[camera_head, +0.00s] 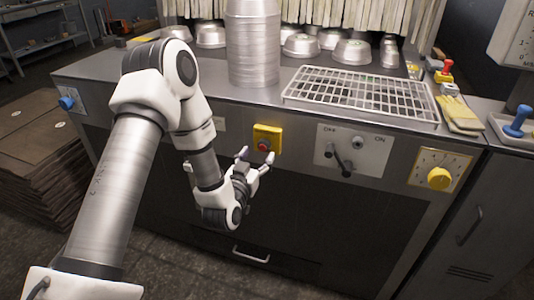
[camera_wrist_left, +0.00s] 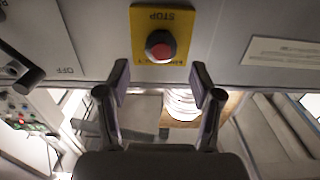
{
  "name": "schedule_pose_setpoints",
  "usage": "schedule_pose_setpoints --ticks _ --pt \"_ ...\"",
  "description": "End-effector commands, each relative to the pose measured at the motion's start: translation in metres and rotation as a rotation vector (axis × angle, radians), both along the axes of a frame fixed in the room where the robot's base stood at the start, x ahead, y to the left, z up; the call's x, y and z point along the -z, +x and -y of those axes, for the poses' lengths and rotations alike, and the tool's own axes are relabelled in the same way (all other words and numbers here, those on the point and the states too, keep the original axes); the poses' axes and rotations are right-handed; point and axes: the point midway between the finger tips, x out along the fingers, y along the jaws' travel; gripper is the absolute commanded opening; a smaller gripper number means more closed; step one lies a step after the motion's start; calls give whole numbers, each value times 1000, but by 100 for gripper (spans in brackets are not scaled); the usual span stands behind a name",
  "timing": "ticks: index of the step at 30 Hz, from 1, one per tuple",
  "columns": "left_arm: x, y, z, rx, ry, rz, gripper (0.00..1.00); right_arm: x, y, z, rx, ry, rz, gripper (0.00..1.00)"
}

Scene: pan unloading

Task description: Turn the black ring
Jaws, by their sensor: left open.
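A yellow STOP plate (camera_head: 258,130) with a red button (camera_head: 264,145) is on the machine's front panel. In the left wrist view the plate (camera_wrist_left: 144,15) appears upside down, and the red button (camera_wrist_left: 161,50) sits in a dark round surround (camera_wrist_left: 149,40). I cannot tell for certain whether this surround is the black ring. My left gripper (camera_head: 256,157) is open and empty in front of and slightly below the button. In the left wrist view its two fingers (camera_wrist_left: 162,82) stand apart, just below the button on either side. My right gripper is not in view.
An OFF/ON plate (camera_head: 372,151) with a dark lever (camera_head: 338,161) is right of the STOP plate. A yellow dial (camera_head: 439,179) is farther right. A wire rack (camera_head: 362,88), a metal pan stack (camera_head: 253,45) and loose pans (camera_head: 353,51) stand above. A drawer handle (camera_head: 251,254) is below.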

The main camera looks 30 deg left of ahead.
Motion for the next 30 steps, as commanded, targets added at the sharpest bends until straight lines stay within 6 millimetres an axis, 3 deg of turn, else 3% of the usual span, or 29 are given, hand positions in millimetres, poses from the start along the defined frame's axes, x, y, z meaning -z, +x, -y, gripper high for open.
schedule_pose_setpoints --ticks 7,16,17,21,30 --pt "0 43 -10 0 1 0 66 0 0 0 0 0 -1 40" --pt "1 50 -12 0 0 -3 66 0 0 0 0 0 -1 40" --pt "1 50 -12 0 0 -3 59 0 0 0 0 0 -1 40" --pt "1 50 -12 0 0 -3 9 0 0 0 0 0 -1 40" --pt "0 50 -12 0 11 -5 6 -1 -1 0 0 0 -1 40"
